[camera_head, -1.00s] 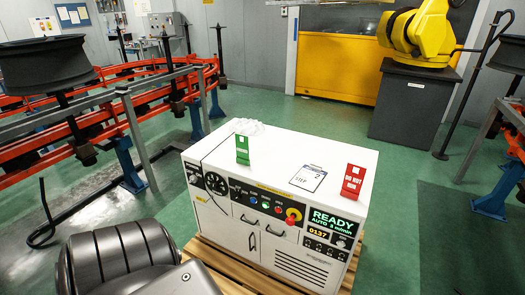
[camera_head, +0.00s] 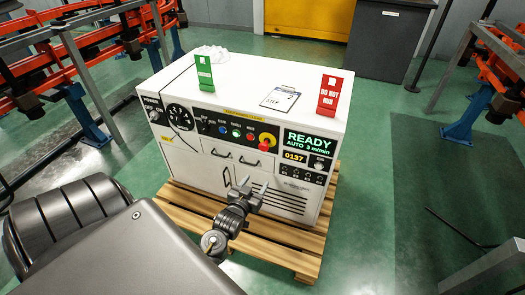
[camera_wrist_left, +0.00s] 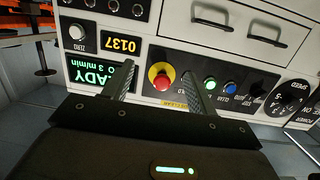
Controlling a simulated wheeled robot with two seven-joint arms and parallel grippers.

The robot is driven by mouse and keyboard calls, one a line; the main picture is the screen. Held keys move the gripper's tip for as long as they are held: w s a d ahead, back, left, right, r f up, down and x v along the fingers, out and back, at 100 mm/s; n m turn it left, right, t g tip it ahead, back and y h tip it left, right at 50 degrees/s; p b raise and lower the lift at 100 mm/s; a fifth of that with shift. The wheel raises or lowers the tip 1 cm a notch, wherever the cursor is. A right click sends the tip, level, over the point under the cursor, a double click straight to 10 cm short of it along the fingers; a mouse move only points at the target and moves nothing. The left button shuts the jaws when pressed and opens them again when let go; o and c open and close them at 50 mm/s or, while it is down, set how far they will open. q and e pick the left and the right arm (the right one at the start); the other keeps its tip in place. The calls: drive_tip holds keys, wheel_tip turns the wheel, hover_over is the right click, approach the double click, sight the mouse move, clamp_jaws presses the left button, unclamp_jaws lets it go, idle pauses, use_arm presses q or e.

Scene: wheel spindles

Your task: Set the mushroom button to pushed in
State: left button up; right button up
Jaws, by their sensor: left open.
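The mushroom button (camera_head: 264,146) is red with a yellow surround and sits on the dark control strip on the front of the white cabinet (camera_head: 190,155). In the left wrist view the red button (camera_wrist_left: 159,82) appears to stand out from its yellow surround. My left gripper (camera_head: 254,186) is open and empty, in front of the cabinet and below the button in the head view. In the wrist view the button lies between the two spread fingers (camera_wrist_left: 157,71), with no contact visible. My right gripper is not in view.
Small blue, green and red controls (camera_head: 236,132) sit beside the button, and a READY display (camera_head: 310,141) is to its right. The cabinet rests on a wooden pallet (camera_head: 285,235).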

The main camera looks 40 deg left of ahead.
use_arm(q)
drive_tip(key=t+y, duration=0.1)
drive_tip(key=t, duration=0.1)
approach(263, 149)
drive_tip(key=shift+n, duration=0.3)
drive_tip(key=b+x, duration=0.1)
drive_tip(key=x, duration=0.7)
drive_tip(key=shift+w+r, duration=0.1)
drive_tip(key=shift+w, duration=0.05)
drive_tip(key=shift+w+a, duration=0.2)
drive_tip(key=shift+w, duration=0.25)
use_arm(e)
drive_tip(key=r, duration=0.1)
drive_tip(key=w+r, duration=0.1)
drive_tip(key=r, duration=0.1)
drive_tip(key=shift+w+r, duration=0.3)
